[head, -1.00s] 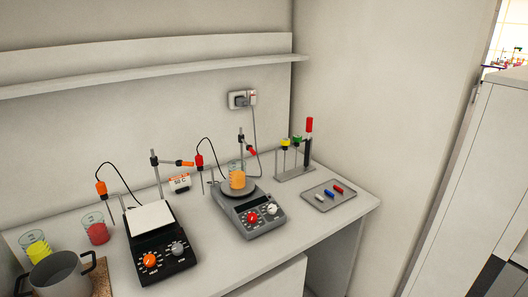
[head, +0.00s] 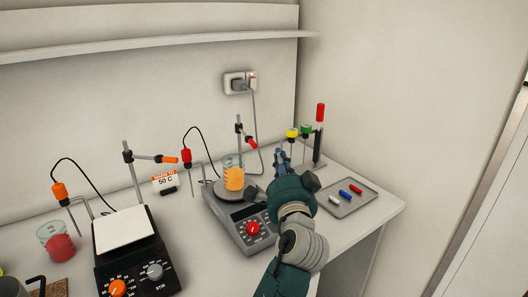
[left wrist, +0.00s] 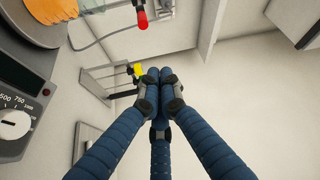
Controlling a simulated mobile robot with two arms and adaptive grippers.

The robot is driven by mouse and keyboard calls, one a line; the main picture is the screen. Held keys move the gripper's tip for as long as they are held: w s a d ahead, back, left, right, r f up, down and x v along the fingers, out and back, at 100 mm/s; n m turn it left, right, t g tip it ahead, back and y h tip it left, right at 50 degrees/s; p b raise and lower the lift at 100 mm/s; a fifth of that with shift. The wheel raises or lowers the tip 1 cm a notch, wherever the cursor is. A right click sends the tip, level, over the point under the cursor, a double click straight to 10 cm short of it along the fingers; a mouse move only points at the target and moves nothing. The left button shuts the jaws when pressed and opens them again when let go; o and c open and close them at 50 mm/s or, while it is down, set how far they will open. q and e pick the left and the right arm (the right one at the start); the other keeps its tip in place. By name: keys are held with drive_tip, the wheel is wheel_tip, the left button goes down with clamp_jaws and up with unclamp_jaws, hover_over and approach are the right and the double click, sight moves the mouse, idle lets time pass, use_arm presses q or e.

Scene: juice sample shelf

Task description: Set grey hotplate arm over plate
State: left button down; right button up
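The grey hotplate (head: 240,232) has a red knob and a round plate (head: 222,191) bearing a beaker of orange liquid (head: 233,179). Behind the plate stands its rod (head: 238,133), with a short red-tipped arm (head: 251,143) pointing right, to the side of the beaker. In the left wrist view, the red tip (left wrist: 142,20) is at the top, and the hotplate (left wrist: 25,95) is at the left. My left gripper (head: 282,157) is right of the hotplate, apart from the red tip. Its blue fingers (left wrist: 158,75) are together with nothing visible between them. My right gripper is out of view.
A black hotplate (head: 137,268) with an orange-tipped arm (head: 167,159) stands left. A rack with coloured caps (head: 306,131) is behind my gripper, and a tray (head: 361,202) with small bars lies right. A wall socket (head: 240,83) has a hanging cable.

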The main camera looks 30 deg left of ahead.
sight(247, 138)
use_arm(q)
drive_tip(key=r+p+x, duration=0.1)
drive_tip(key=p+x, duration=0.2)
drive_tip(key=x, duration=0.6)
drive_tip(key=s, duration=0.1)
drive_tip(key=s+a+f+p, duration=0.1)
drive_tip(key=s, duration=0.1)
drive_tip(key=shift+s+a+f, duration=0.2)
drive_tip(key=shift+s+a, duration=0.1)
drive_tip(key=shift+a, duration=0.1)
